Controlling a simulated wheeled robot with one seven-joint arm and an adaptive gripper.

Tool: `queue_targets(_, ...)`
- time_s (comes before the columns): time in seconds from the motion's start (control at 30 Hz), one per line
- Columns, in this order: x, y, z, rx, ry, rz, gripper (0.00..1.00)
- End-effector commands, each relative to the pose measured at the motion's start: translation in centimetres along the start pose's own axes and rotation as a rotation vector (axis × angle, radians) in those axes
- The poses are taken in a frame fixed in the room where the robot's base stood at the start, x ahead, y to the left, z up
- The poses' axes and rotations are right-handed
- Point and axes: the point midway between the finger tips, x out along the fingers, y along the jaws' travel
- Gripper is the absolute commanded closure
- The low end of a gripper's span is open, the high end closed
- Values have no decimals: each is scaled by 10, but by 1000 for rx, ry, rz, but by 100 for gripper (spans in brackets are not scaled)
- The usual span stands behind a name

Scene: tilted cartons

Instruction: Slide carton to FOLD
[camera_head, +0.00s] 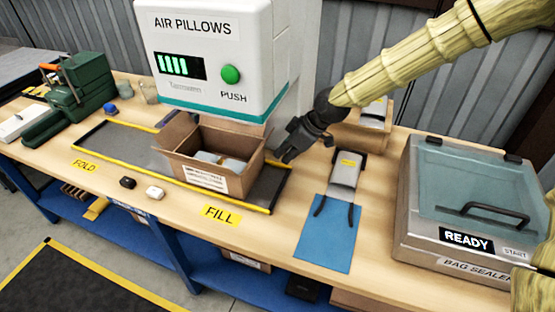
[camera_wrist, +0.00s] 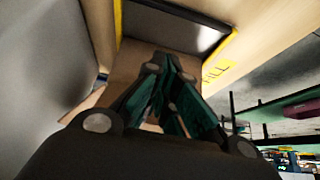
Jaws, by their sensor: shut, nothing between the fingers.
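An open cardboard carton (camera_head: 217,179) stands on the dark yellow-edged track, beside the FILL label (camera_head: 221,214) and under the AIR PILLOWS machine (camera_head: 207,58). Its flaps are up and grey-white items lie inside. The FOLD label (camera_head: 84,166) is further left along the track. My gripper (camera_head: 284,157) is shut and empty, close to the carton's right side; I cannot tell whether it touches. In the wrist view my gripper (camera_wrist: 172,62) points at a brown cardboard surface, with the yellow-edged track (camera_wrist: 180,22) beyond it.
A bag sealer (camera_head: 470,215) marked READY stands at the right. A grey device on a blue mat (camera_head: 325,232) lies between it and the track. Another carton (camera_head: 361,137) stands behind my gripper. A green device (camera_head: 75,95) is at far left. The track left of the carton is clear.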

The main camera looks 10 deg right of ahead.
Motion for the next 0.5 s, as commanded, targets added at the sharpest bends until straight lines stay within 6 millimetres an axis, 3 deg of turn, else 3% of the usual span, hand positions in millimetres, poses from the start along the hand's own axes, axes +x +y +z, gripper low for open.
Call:
queue_targets(0.3, -42, 0, 0, -2, 2, 2, 100)
queue_targets(0.5, -57, 0, 0, 0, 1, 1, 100)
